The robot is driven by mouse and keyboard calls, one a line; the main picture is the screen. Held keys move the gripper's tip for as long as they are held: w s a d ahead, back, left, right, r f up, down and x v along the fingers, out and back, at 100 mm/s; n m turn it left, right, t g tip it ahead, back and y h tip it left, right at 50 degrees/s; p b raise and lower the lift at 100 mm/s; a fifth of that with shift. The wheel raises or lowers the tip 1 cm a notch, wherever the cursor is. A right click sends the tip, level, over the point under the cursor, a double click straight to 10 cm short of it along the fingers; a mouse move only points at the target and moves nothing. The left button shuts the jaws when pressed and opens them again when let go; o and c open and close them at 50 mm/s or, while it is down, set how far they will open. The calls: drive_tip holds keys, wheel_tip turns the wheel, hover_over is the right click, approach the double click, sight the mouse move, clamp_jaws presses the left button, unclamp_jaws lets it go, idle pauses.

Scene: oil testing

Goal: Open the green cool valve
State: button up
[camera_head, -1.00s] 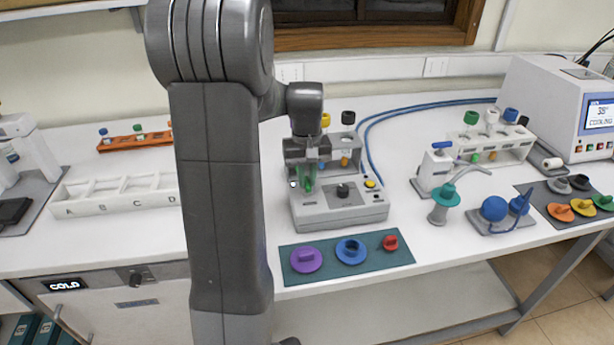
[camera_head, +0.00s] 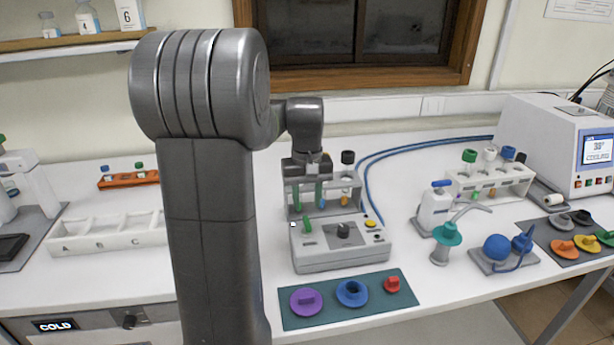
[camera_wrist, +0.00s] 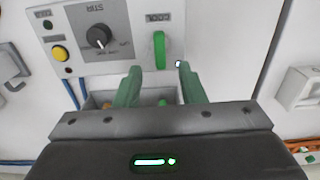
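The green cool valve (camera_wrist: 159,50) is a small lever handle on the grey stir box, and it stands lengthwise in the wrist view beside the label COOL. In the head view the lever (camera_head: 307,225) is at the left of the box (camera_head: 345,258). My gripper (camera_wrist: 160,72) is open and empty, with one green finger on each side of the lever's line in the wrist view. Both fingers look apart from the lever. In the head view my gripper (camera_head: 309,194) is just behind the lever, over the rear of the box, near the tube rack.
The STIR knob (camera_wrist: 99,37) and yellow button (camera_wrist: 60,53) sit beside the valve on the same panel. The tube rack (camera_head: 350,190) stands behind the box. A green mat (camera_head: 325,308) with purple, blue and red pieces lies in front. The chiller display (camera_head: 597,149) reads COOLING.

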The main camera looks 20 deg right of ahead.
sight(307, 222)
wheel_tip(307, 222, up, 8)
drive_tip(key=shift+f, duration=0.1)
idle(0.6)
wheel_tip(307, 222, down, 14)
drive_tip(key=shift+r, duration=0.15)
idle(0.3)
